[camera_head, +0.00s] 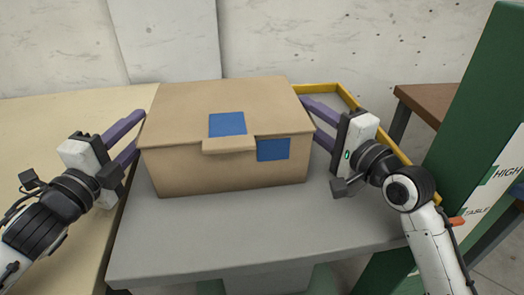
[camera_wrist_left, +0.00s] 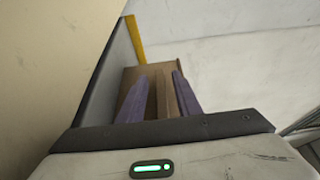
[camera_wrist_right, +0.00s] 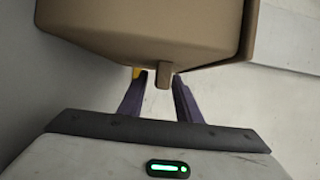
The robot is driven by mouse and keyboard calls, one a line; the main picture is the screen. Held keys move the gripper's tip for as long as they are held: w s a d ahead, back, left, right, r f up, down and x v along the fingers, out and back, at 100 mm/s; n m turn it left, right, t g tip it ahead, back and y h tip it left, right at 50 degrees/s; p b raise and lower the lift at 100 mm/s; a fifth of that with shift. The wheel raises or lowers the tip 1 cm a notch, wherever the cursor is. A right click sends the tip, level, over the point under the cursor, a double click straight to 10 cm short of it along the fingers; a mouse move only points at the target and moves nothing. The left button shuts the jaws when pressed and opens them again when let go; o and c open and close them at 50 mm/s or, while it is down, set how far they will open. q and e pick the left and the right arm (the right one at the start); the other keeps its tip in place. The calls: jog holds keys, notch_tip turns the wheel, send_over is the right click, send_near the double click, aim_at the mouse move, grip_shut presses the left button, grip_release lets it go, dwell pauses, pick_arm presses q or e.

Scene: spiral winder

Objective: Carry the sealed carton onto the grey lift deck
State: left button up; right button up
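The brown carton (camera_head: 225,170), closed with blue patches on its top and front, appears to sit upright on the grey deck (camera_head: 250,235). My left gripper (camera_head: 140,130) is at the carton's left side. My right gripper (camera_head: 309,115) is at its right side. In the left wrist view, a brown tab (camera_wrist_left: 161,98) stands between my spread purple fingers. In the right wrist view, a carton tab (camera_wrist_right: 165,77) lies between the spread fingers with gaps beside it. Both grippers are open. The carton's underside contact is hidden in the head view.
A cream tabletop (camera_head: 60,120) lies at the left, beside the deck. A yellow rim (camera_head: 318,88) runs behind and right of the carton. A green panel (camera_head: 470,120) with lettering and a brown table (camera_head: 430,100) stand at the right. The deck's front is clear.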

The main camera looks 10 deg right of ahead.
pick_arm(q)
jog(key=v, duration=1.1)
jog(key=shift+s+a, duration=0.1)
pick_arm(e)
jog(key=shift+s+d, duration=0.15)
jog(key=shift+s, duration=0.25)
jog(key=v, duration=1.1)
jog(key=shift+s, duration=0.1)
